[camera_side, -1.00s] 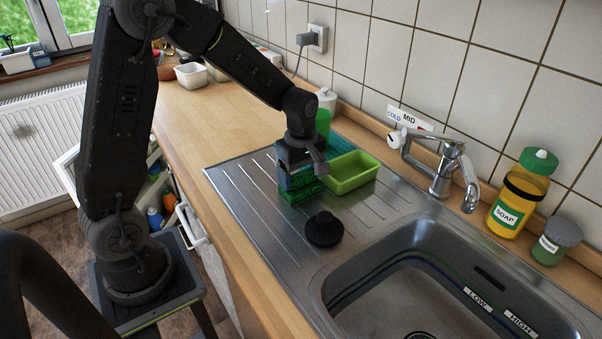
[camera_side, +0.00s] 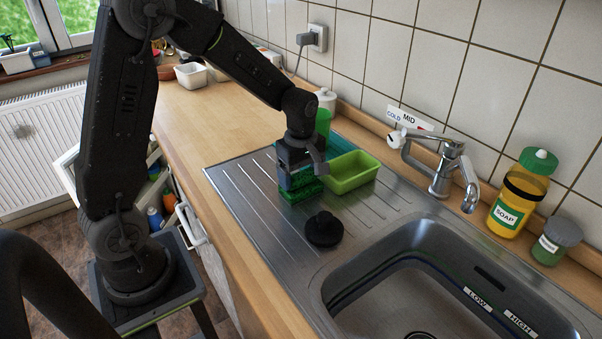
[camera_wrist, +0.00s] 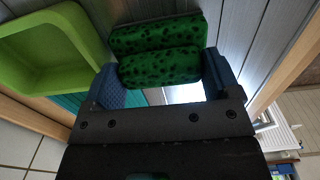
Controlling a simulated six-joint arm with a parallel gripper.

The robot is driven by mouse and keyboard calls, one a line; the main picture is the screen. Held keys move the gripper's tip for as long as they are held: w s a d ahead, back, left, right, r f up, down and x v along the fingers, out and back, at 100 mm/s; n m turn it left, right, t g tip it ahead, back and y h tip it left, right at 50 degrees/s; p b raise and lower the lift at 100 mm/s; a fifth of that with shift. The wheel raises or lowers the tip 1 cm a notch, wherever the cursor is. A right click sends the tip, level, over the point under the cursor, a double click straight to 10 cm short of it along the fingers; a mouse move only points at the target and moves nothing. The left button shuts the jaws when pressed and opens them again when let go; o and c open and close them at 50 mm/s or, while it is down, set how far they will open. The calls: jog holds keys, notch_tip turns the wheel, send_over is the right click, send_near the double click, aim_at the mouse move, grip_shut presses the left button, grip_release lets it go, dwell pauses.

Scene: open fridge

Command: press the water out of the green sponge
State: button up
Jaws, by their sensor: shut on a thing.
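The green sponge (camera_side: 301,191) is at my gripper, over the ribbed metal drainboard beside the light green tray (camera_side: 360,171). My gripper (camera_side: 301,182) points down and is shut on the sponge. In the wrist view, the dark-speckled green sponge (camera_wrist: 160,67) lies between the two blue fingertips. A second green speckled band (camera_wrist: 155,35) shows just beyond it; I cannot tell whether this is part of the same sponge. The fingers partly hide the sponge in the side view, and I cannot tell whether water is leaving it.
A black plug (camera_side: 324,229) stands on the drainboard in front of my gripper. The sink basin (camera_side: 410,250) and tap (camera_side: 450,170) are to the right. A soap bottle (camera_side: 520,195) and green-grey jar (camera_side: 556,240) stand at far right. A green bottle (camera_side: 322,122) stands behind my gripper.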

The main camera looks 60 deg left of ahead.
jog(key=shift+s+f, duration=0.15)
jog(key=shift+f, duration=0.05)
jog(key=shift+r, duration=3.65)
